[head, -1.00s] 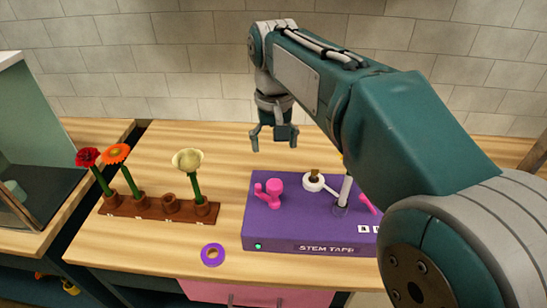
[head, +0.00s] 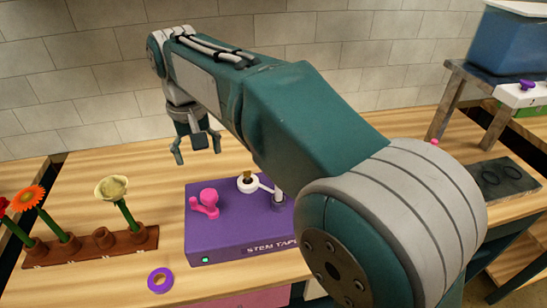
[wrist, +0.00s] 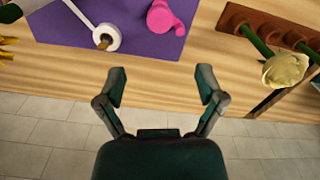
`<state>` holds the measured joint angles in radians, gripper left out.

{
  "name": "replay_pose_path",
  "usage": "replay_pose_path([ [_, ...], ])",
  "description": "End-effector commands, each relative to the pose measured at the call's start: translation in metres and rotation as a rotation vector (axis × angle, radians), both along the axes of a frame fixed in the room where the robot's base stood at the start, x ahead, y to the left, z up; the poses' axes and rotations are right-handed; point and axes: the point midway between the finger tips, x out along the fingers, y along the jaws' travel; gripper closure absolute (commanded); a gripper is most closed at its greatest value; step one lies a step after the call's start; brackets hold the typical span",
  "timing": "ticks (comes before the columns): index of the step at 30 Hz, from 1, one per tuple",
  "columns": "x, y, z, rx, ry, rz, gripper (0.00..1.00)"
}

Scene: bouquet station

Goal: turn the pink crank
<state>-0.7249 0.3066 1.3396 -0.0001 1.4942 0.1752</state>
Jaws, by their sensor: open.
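The pink crank (head: 207,203) stands on top of the purple stem tape box (head: 225,232), near its left end. In the wrist view the crank (wrist: 164,17) is at the top, right of centre, beyond my fingertips. My gripper (head: 198,155) hangs open and empty over the wooden table behind the box, apart from the crank. In the wrist view its two fingers (wrist: 160,86) are spread with bare wood between them. A white tape roll (head: 247,184) sits on the box to the right of the crank. My arm hides the right part of the box.
A brown rack (head: 78,253) with flowers stands left of the box. A purple tape ring (head: 160,280) lies in front. A wooden stand with a blue bin (head: 522,40) is at the right. The table (head: 110,185) behind the rack is clear.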

Motion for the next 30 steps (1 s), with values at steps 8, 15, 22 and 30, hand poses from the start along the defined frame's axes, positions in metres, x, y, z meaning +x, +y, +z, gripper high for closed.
replay_pose_path([
  [8, -0.002, -0.001, -0.004, -0.001, 0.001, 0.138, 0.12],
  [15, -0.004, -0.001, -0.011, 0.000, 0.002, 0.388, 0.12],
  [22, -0.004, -0.002, -0.037, -0.001, 0.004, 0.399, 0.12],
  [30, -0.004, -0.002, -0.088, -0.002, 0.006, 0.397, 0.12],
])
